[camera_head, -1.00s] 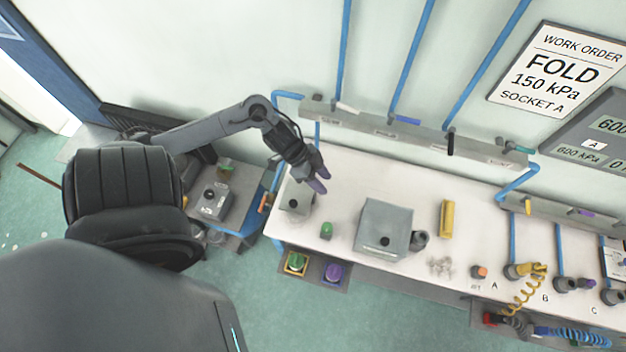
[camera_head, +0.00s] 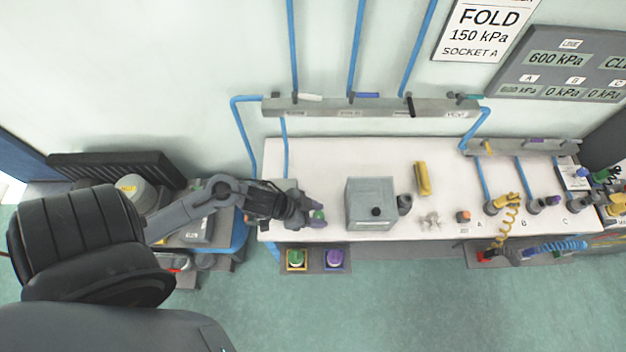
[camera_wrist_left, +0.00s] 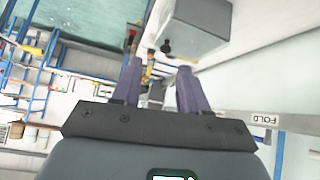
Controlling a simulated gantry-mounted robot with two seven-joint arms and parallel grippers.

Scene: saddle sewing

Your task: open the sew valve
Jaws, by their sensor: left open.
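A grey manifold bar (camera_head: 335,108) runs along the wall behind the white bench. It carries a white handle (camera_head: 310,97), a blue handle (camera_head: 366,96), a black handle (camera_head: 410,106) and a teal handle (camera_head: 468,97). The small labels under them are too blurred in the head view to tell which is the sew valve. My left gripper (camera_head: 318,214) is open over the bench's left front part, beside a small green piece and well apart from the manifold. In the left wrist view its two purple fingers (camera_wrist_left: 158,88) stand apart with nothing clearly between them. A plate reading FOLD (camera_wrist_left: 265,119) shows at right there.
A grey box (camera_head: 370,190) stands on the white bench (camera_head: 330,160), right of my left gripper. A yellow block (camera_head: 422,178) lies farther right. A readout panel (camera_head: 560,65) hangs at upper right.

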